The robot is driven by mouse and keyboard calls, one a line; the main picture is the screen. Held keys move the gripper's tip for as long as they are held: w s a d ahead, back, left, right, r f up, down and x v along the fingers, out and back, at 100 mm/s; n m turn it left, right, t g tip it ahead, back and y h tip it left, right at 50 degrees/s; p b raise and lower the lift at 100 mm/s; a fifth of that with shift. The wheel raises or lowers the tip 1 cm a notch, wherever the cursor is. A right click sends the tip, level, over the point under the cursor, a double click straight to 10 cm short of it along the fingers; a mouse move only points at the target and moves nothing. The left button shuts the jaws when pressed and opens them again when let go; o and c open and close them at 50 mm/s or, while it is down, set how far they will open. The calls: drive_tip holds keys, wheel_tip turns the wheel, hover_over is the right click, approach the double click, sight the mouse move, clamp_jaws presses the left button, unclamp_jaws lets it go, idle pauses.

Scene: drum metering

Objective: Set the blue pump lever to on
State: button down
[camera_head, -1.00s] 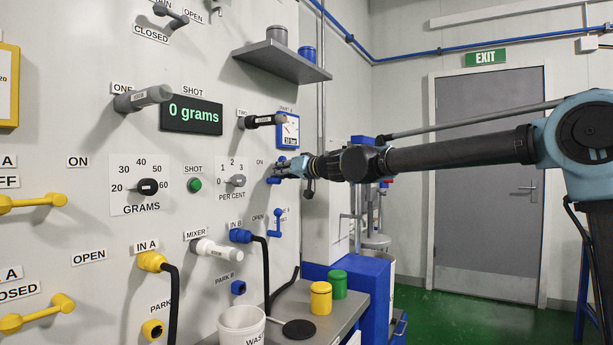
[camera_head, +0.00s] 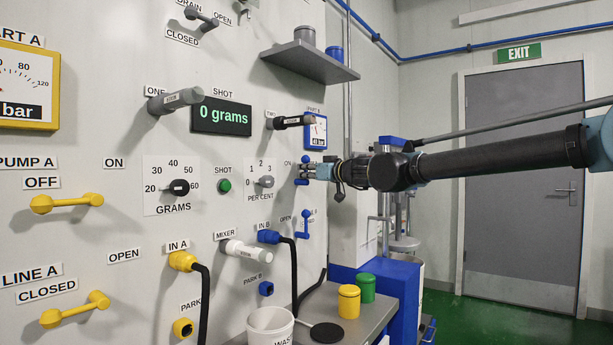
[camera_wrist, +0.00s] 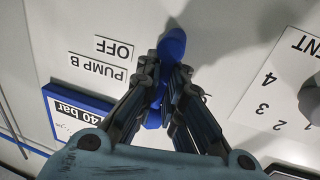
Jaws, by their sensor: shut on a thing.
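The blue pump lever (camera_wrist: 172,46) is the lever by the PUMP B label (camera_wrist: 97,67). In the wrist view, it runs up and slightly right between my fingers, with its rounded end beyond the tips. My gripper (camera_wrist: 163,80) is shut on it, and the fingers hide its middle. In the head view, my gripper (camera_head: 309,171) covers much of the lever, and blue ends show above and below the fingers. The lever looks near upright there. An ON label (camera_head: 288,163) is left of it. The OFF label (camera_wrist: 114,48) shows left of the lever in the wrist view.
A second blue lever (camera_head: 304,226) is on the wall just below. A blue-framed gauge (camera_head: 316,131) and a black-handled lever (camera_head: 290,121) are above. The PER CENT dial (camera_head: 265,182) is to the left. A bench with yellow (camera_head: 349,302) and green (camera_head: 366,287) containers stands below.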

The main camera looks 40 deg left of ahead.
drive_tip(key=shift+w+r, duration=0.3)
drive_tip(key=c, duration=1.7)
unclamp_jaws()
drive_tip(key=shift+d, duration=0.15)
drive_tip(key=shift+s+d+r, duration=0.15)
drive_tip(key=shift+s+r, duration=0.05)
drive_tip(key=shift+r, duration=0.05)
drive_tip(key=shift+s+f, duration=0.1)
drive_tip(key=shift+f, duration=0.05)
drive_tip(key=s+d, duration=0.1)
drive_tip(key=d, duration=1)
drive_tip(key=shift+s+d, duration=0.2)
drive_tip(key=shift+d, duration=0.2)
